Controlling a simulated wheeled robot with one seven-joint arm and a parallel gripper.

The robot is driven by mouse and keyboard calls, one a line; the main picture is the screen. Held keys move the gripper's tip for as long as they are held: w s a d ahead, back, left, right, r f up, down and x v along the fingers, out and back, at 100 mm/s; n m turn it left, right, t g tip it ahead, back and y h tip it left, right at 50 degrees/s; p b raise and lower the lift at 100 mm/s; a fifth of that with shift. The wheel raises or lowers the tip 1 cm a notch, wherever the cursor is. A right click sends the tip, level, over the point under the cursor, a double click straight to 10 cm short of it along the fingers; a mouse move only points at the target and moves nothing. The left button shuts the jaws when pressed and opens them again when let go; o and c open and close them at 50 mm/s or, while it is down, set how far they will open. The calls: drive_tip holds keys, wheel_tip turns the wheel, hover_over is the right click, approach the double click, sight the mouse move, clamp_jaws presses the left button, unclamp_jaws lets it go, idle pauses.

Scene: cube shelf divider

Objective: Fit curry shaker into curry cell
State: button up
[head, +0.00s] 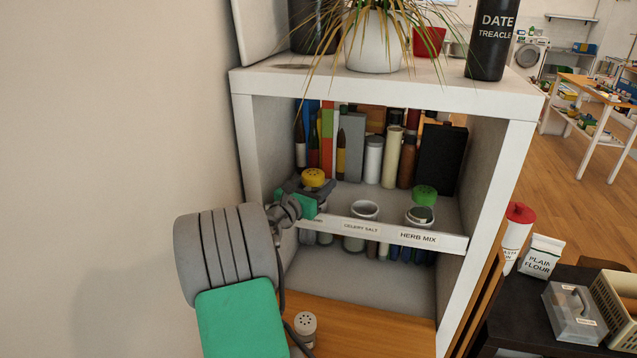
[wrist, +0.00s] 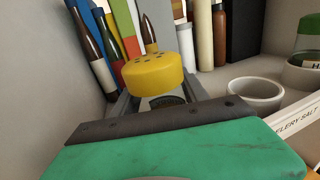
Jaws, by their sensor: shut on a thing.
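The shaker with a yellow perforated cap (head: 313,178) is at the left of the shelf's middle level, and its cap (wrist: 153,69) fills the centre of the wrist view. My gripper (head: 305,190) is shut on it from the front, just under the cap; its fingers show either side in the wrist view (wrist: 160,96). The shaker looks upright. Its lower body and the cell under it are hidden by my gripper. The label strip (head: 375,231) reads "CELERY SALT" and "HERB MIX"; its left label is mostly covered, so I cannot read curry there.
An empty white ring cell (head: 364,210) stands at the celery salt label. A green-capped shaker (head: 424,196) is at the herb mix cell. Bottles and books (head: 373,160) line the back. A grey-capped shaker (head: 305,324) stands on the wooden surface below. The shelf's side walls are close.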

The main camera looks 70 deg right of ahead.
sight(313, 191)
drive_tip(key=shift+f, duration=0.2)
drive_tip(key=o, duration=1.6)
drive_tip(key=shift+c, duration=0.2)
drive_tip(key=shift+w+a, duration=0.2)
drive_tip(key=shift+a, duration=1.1)
drive_tip(key=shift+w+a, duration=0.15)
drive_tip(key=shift+a, duration=1.1)
